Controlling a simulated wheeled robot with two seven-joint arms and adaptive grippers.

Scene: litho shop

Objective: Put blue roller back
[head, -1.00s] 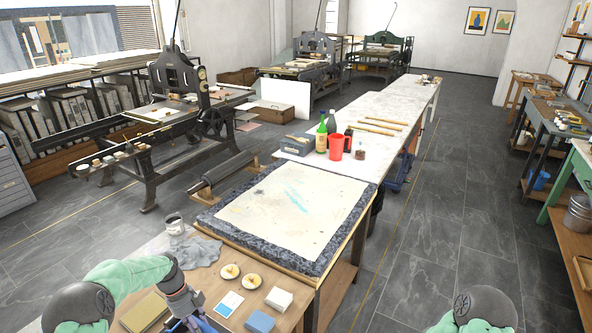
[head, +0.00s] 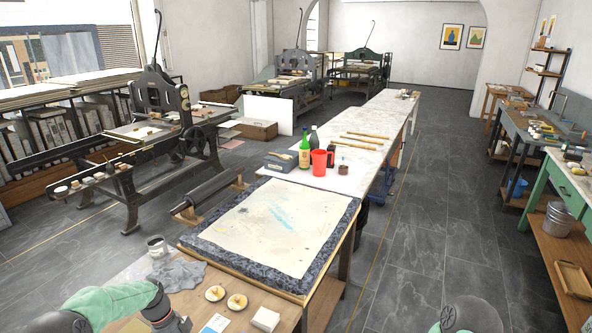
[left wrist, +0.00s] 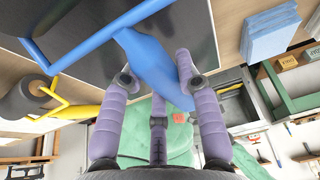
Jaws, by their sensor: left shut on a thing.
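The blue roller's thick handle (left wrist: 148,62) is between the purple fingers of my left gripper (left wrist: 156,70) in the left wrist view. My left gripper is shut on this handle. The roller's bent blue rod runs across the upper left, over a dark flat slab (left wrist: 85,35). The roller's drum cannot be made out clearly. In the head view my left gripper (head: 180,324) is at the bottom edge, over the near wooden table, and the roller is out of frame. My right gripper is not in view.
Two small dishes (head: 225,297), a white block (head: 265,319) and a grey cloth (head: 177,273) with a can are on the table.

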